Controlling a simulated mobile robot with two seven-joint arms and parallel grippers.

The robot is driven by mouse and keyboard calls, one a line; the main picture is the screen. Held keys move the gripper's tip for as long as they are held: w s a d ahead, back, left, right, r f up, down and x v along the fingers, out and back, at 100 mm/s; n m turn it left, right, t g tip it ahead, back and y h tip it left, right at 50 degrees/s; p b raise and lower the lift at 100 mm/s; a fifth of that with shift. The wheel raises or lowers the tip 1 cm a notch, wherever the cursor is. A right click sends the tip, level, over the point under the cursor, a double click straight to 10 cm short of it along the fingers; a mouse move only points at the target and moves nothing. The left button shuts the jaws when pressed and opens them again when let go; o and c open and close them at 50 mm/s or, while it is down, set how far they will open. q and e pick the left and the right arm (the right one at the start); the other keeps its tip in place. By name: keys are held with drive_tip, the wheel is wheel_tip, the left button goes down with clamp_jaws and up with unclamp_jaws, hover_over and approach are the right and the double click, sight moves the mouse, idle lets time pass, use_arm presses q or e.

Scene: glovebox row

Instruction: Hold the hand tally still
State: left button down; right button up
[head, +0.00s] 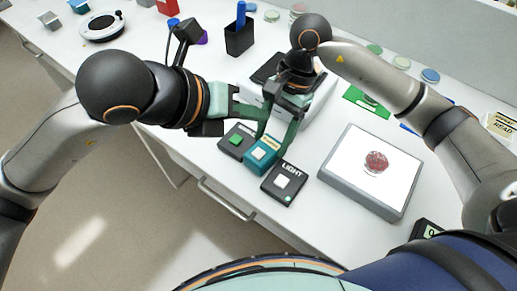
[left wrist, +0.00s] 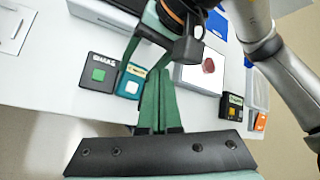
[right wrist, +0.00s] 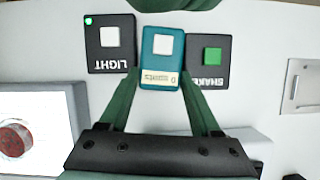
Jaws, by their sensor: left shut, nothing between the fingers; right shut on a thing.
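The hand tally (head: 262,153) is a teal box with a white button and a counter label whose reading looks like 0. It sits on the bench between two black button boxes. My right gripper (head: 276,141) is shut on its sides; in the right wrist view the fingers reach either side of the tally (right wrist: 161,62), at its label end. My left gripper (head: 258,113) is shut and empty, above the bench beside the right gripper. In the left wrist view its closed fingers (left wrist: 157,98) stand apart from the tally (left wrist: 131,82).
The SHAKER box (head: 238,140) with a green button and the LIGHT box (head: 283,182) with a white button flank the tally closely. A bright light plate (head: 345,172) carries a round dish of red stuff (head: 376,162). A black pen holder (head: 239,40) stands behind.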

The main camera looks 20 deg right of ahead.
use_arm(q)
drive_tip(key=shift+f, duration=0.1)
drive_tip(key=shift+f, duration=4.35)
drive_tip(key=shift+f, duration=0.4)
drive_tip(key=shift+f, duration=0.45)
drive_tip(key=shift+r, duration=0.9)
drive_tip(key=shift+r, duration=2.5)
